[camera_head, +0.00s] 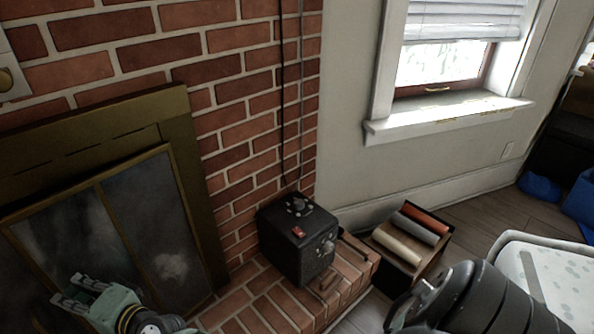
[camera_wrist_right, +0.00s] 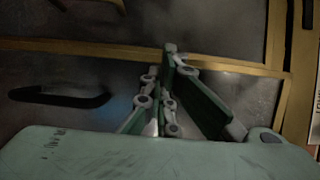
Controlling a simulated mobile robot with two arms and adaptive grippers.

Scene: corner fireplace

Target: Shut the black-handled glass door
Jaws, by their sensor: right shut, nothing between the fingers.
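The fireplace's gold-framed glass doors show at the left of the head view, with a right glass panel (camera_head: 150,230) and a left panel (camera_head: 60,245) of dark, smudged glass. In the right wrist view the black handle (camera_wrist_right: 60,97) lies left of my fingers on a dark glass panel, below a gold frame bar (camera_wrist_right: 95,48). My right gripper (camera_head: 68,290) is in front of the lower left panel; its fingers (camera_wrist_right: 167,62) are together and empty, apart from the handle in the picture. I cannot tell whether they touch the glass. My left gripper is out of view.
A black box with knobs (camera_head: 300,240) stands on the brick hearth (camera_head: 262,310), right of the doors. A crate with coloured rolls (camera_head: 408,238) sits beyond it. A white patterned piece (camera_head: 560,280) is at the right. A window (camera_head: 445,65) is in the back wall.

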